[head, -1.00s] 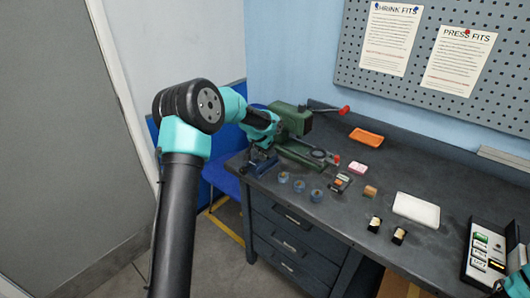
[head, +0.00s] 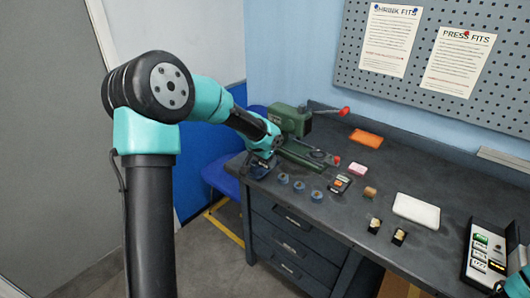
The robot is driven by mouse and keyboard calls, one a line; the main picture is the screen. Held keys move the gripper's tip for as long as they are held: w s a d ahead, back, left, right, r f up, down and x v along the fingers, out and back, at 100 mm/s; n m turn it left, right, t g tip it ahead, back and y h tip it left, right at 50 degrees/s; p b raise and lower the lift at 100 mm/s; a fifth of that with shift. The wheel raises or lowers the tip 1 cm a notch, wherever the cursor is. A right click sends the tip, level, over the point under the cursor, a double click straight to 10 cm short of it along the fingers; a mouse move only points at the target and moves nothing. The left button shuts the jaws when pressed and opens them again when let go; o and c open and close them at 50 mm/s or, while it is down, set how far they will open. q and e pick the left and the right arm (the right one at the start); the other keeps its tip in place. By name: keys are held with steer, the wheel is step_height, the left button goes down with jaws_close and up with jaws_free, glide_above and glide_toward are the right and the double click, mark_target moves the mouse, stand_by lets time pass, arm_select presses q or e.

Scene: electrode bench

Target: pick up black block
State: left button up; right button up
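Two small black blocks with pale tops stand on the dark bench: one black block (head: 375,226) and, just right of it, another black block (head: 399,237). My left gripper (head: 258,166) is low at the bench's left corner, left of the blue rings and well away from both blocks. Its fingers are too small to tell open from shut. Of my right arm only a teal part (head: 519,284) shows at the lower right edge. Its gripper is not clearly visible.
A green press (head: 292,119) with a red-knobbed lever stands behind my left gripper. Several blue rings (head: 299,187), a small meter (head: 340,183), a brown block (head: 370,192), a pink block (head: 358,169), an orange tray (head: 366,139), a white pad (head: 416,211) and a labelled case (head: 485,256) lie around.

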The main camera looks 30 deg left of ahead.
mark_target(266, 167)
arm_select(q)
steer(key=s+d, duration=0.1)
steer(key=s, duration=0.2)
steer(key=s+d, duration=0.1)
steer(key=shift+s+d+r, duration=0.2)
steer(key=shift+d+r, duration=0.05)
steer(key=shift+d, duration=0.05)
stand_by(0.5)
